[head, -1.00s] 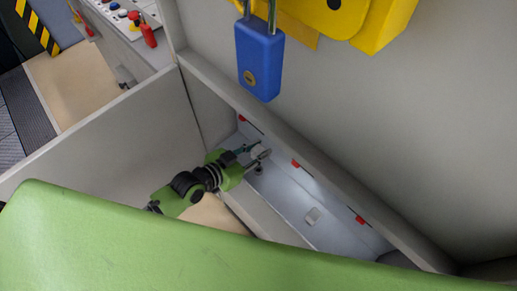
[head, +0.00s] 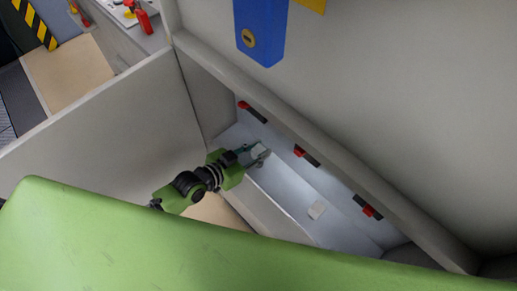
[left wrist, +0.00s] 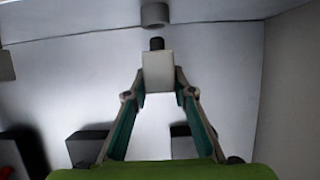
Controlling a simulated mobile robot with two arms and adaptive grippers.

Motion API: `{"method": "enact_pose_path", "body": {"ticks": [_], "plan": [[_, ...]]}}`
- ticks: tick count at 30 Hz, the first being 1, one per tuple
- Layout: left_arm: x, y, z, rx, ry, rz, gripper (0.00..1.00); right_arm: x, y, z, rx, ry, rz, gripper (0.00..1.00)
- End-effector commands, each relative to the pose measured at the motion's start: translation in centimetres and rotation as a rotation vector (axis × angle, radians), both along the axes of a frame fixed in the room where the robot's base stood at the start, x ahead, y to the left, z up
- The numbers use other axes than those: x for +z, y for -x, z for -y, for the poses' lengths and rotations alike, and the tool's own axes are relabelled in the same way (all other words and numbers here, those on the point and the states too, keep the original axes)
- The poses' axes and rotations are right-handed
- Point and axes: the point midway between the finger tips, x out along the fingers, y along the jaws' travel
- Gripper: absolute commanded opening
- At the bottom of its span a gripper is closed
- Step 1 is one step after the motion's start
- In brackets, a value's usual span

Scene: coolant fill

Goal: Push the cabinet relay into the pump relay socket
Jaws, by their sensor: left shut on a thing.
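My left gripper (head: 262,153) is inside the open cabinet, near its far left end. It is shut on a pale block, which I take to be the cabinet relay (head: 257,151). In the left wrist view the relay (left wrist: 158,72) sits between the two fingertips (left wrist: 158,85). A dark stub (left wrist: 157,44) shows at its far end. A grey cylinder (left wrist: 154,14) lies beyond the stub, with a small gap in the picture; I cannot tell whether it is the pump relay socket. My right gripper is not in view.
Several black pieces with red parts (head: 306,155) line the cabinet wall. A grey panel (head: 110,130) stands left of my arm.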

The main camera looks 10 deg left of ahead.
Motion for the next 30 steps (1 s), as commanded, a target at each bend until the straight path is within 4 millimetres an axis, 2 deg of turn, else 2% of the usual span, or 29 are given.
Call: {"method": "enact_pose_path", "body": {"ticks": [30], "plan": [[0.11, -0.02, -0.02, 0.0, -0.001, 0.001, 0.03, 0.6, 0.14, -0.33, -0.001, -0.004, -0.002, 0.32]]}}
